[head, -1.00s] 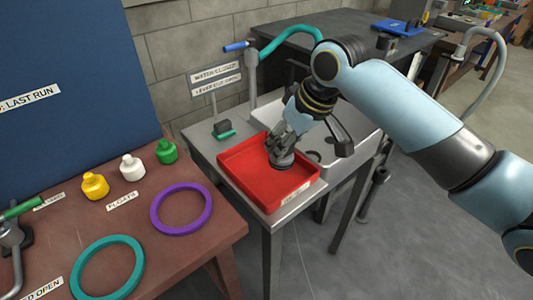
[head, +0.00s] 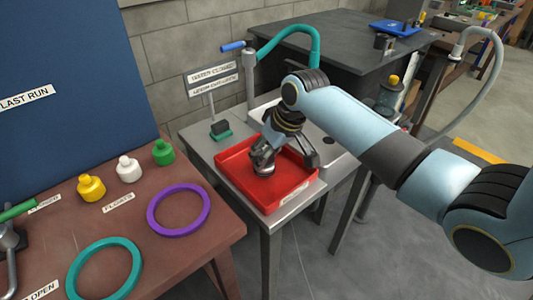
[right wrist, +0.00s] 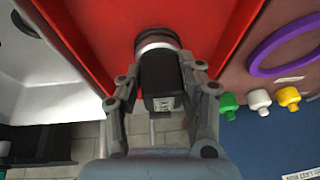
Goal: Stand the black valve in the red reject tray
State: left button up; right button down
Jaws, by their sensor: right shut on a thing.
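The red reject tray (head: 282,194) lies on a grey stand beside a sink. In the right wrist view, my right gripper (right wrist: 161,92) is shut on the black valve (right wrist: 160,78), with a finger on each side. The valve has a dark block body, a pale ring and a round dark end. Its round end (head: 264,169) shows below the fingers in the head view. I cannot tell whether it touches the tray floor. My left gripper is not in view.
A white sink (head: 335,160) adjoins the tray on the right. A sign (head: 212,80) and a teal-based block (head: 221,130) stand behind it. The brown bench at left holds a purple ring (head: 179,209), a teal ring (head: 104,268) and yellow, white and green floats.

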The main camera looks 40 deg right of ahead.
jog(key=c, duration=0.8)
grip_release()
jog(key=shift+f, duration=0.1)
jog(key=shift+c, duration=0.2)
jog(key=p+v, duration=0.1)
jog(key=v, duration=1.1)
